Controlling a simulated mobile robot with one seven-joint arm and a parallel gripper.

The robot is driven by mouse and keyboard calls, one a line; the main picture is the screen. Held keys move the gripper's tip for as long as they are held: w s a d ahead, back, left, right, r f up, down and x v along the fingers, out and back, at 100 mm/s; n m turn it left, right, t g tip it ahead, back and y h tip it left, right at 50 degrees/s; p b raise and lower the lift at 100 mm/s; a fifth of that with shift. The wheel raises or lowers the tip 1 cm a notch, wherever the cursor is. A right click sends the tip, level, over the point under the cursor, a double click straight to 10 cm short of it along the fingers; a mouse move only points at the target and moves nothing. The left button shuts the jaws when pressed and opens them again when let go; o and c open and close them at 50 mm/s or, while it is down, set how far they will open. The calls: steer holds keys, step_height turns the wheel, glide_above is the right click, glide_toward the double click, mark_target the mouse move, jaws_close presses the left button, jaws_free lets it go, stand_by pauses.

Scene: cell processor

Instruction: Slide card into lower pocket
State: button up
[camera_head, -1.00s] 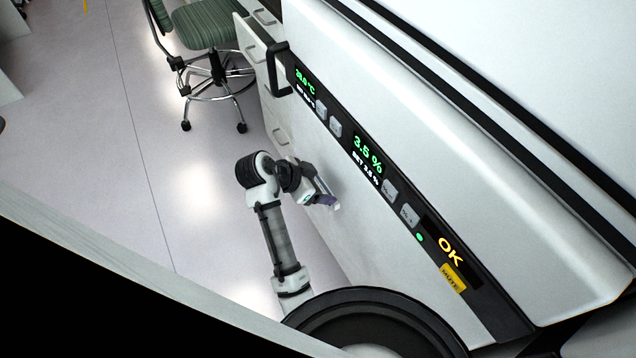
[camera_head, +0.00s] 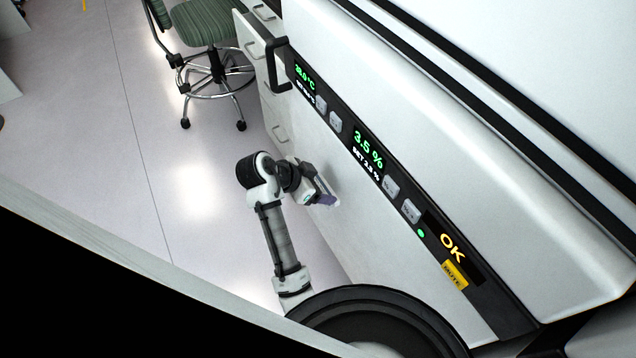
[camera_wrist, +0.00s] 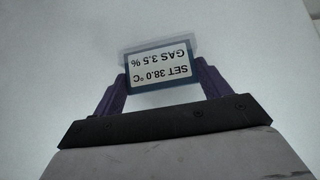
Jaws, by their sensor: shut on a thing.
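My gripper (camera_wrist: 160,82) is shut on a card (camera_wrist: 160,66) in the wrist view, with a purple finger at each side. The card has a blue border and a white face that reads, upside down, "SET 38.0 °C" and "GAS 3.5 %". A pale translucent strip shows along its far edge, over the white front; I cannot tell whether this strip is the pocket. In the head view my gripper (camera_head: 327,199) is close against the white front panel (camera_head: 385,260) below the display strip. The card is too small to make out there, and no pocket shows clearly.
The black control strip (camera_head: 375,180) with lit readings, buttons and a yellow MUTE key runs diagonally above my gripper. A black handle (camera_head: 277,68) sticks out near its upper end. White drawers (camera_head: 281,134) and a green chair (camera_head: 208,22) stand beyond. Open floor lies at left.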

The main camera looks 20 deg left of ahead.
steer(key=shift+f, duration=0.2)
steer(key=o, duration=1.6)
steer(key=shift+c, duration=0.2)
steer(key=p+v, duration=1)
steer(key=v, duration=0.4)
steer(key=shift+f, duration=0.1)
